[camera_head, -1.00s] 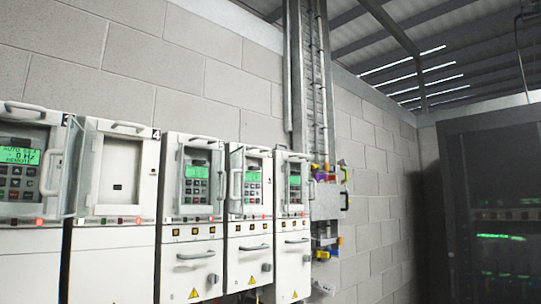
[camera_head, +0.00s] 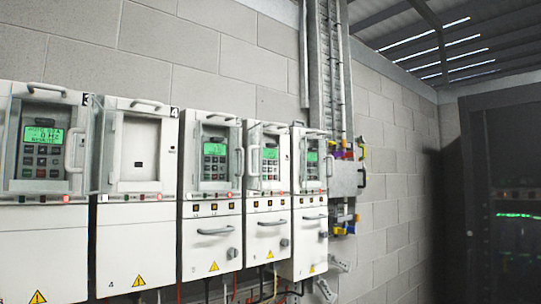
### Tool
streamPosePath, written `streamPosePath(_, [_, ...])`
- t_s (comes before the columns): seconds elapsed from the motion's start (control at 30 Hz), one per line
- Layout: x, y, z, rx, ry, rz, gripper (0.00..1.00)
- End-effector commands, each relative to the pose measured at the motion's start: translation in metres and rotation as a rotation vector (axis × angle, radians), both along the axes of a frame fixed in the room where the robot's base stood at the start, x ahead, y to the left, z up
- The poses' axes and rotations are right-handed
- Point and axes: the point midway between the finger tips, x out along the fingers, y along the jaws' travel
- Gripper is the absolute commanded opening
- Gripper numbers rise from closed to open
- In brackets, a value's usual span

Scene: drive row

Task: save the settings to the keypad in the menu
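Several white drive cabinets hang in a row on the block wall. The drive marked 3 (camera_head: 40,235) at far left has a keypad (camera_head: 42,145) with a lit green screen; its small text is hard to read. The drive marked 4 (camera_head: 138,240) has an empty keypad recess (camera_head: 138,150), with no screen or buttons in it. The drives further right carry keypads with green screens: one keypad (camera_head: 214,160) in the middle, one keypad (camera_head: 270,165) right of it, and one keypad (camera_head: 312,163) on the last drive. My gripper is not in view.
A grey cable tray (camera_head: 328,60) runs up the wall, with a grey box (camera_head: 347,178) and coloured parts below it. A dark cabinet (camera_head: 500,190) stands at the right. Clear door flaps with handles stick out beside the keypads.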

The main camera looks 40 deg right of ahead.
Motion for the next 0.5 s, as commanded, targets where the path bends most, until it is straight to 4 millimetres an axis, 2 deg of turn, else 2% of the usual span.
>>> streamPosePath(0.03, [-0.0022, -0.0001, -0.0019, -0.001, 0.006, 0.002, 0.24])
streamPosePath(0.33, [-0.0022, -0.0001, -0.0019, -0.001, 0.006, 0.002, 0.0])
streamPosePath(0.5, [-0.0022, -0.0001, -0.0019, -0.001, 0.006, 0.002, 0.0])
